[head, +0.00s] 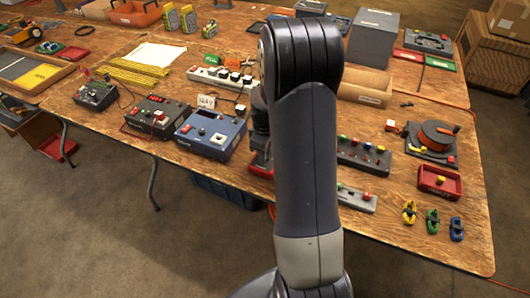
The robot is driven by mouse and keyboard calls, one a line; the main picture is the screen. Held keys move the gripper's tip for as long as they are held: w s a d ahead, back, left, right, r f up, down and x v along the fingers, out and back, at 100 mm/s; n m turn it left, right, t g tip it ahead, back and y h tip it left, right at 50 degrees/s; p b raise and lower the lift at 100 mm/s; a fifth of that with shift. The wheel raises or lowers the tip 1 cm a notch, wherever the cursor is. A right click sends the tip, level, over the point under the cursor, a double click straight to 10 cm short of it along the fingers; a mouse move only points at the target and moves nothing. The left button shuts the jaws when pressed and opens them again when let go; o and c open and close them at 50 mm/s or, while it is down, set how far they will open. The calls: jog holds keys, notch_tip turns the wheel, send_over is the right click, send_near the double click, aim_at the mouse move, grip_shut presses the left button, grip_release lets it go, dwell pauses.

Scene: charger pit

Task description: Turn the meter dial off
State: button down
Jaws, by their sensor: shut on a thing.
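No dial can be told for certain as the meter's. A blue box (210,135) with a pale square panel and small knobs stands near the table's front edge, left of my arm. A red-edged device (261,163) shows only in part beside my arm, which hides the rest. My arm rises through the middle of the view and bends away over the table. My gripper is hidden behind it, so its jaws and anything in them cannot be seen.
A dark box with red parts (157,117) stands left of the blue box. A white power strip (219,77) lies behind. Right of my arm are a grey switch panel (364,156), a cable reel (436,136), a red tray (440,182) and several small coloured clamps (432,221).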

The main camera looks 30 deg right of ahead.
jog(key=c, duration=1.2)
grip_release()
notch_tip(320, 180, up, 11)
jog(key=shift+f, duration=0.1)
jog(key=shift+f, duration=0.1)
notch_tip(320, 180, down, 11)
jog(key=shift+r, duration=0.2)
